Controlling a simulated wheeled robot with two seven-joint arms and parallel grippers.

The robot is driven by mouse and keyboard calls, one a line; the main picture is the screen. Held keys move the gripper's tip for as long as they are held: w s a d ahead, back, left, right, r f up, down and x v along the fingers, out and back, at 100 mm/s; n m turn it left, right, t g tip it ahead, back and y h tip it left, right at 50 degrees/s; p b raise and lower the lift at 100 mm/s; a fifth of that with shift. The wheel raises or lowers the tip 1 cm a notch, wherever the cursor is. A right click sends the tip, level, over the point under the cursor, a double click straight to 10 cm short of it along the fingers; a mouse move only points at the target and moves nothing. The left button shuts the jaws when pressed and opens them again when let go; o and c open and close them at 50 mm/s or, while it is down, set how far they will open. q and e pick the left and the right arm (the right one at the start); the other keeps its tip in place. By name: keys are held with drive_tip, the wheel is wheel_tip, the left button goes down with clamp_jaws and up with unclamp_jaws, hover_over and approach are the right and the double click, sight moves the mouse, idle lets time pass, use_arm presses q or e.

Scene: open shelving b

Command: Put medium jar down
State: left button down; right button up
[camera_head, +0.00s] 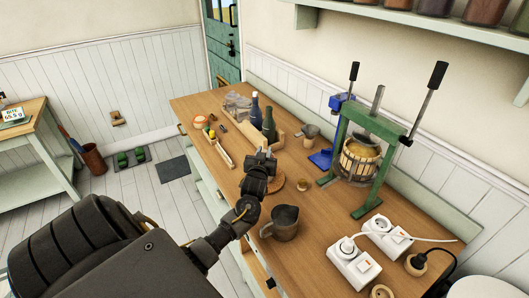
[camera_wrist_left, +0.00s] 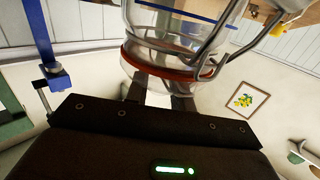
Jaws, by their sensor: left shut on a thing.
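My left gripper (camera_head: 263,158) reaches over the wooden worktop (camera_head: 323,221), close to the bottle crate. In the left wrist view my left gripper (camera_wrist_left: 158,92) is shut on a clear glass jar (camera_wrist_left: 165,52) with an orange-red seal ring and a wire clip. The jar cannot be made out clearly in the head view, and I cannot tell whether its base touches the worktop. My right gripper is not in view.
A wooden crate (camera_head: 286,130) with dark bottles stands behind the gripper. A round wooden board (camera_head: 277,184) lies beside the wrist. A metal jug (camera_head: 283,222) stands nearer. A green-framed press (camera_head: 358,162) and white socket blocks (camera_head: 355,267) are to the right.

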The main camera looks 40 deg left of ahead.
use_arm(q)
drive_tip(key=c, duration=1.6)
unclamp_jaws()
drive_tip(key=shift+f, duration=0.1)
drive_tip(key=o, duration=0.4)
drive_tip(key=shift+s+d+r, duration=0.15)
drive_tip(key=shift+r, duration=0.05)
drive_tip(key=p+v, duration=0.6)
drive_tip(key=v, duration=0.5)
drive_tip(key=shift+s+d, duration=0.15)
drive_tip(key=shift+s, duration=0.15)
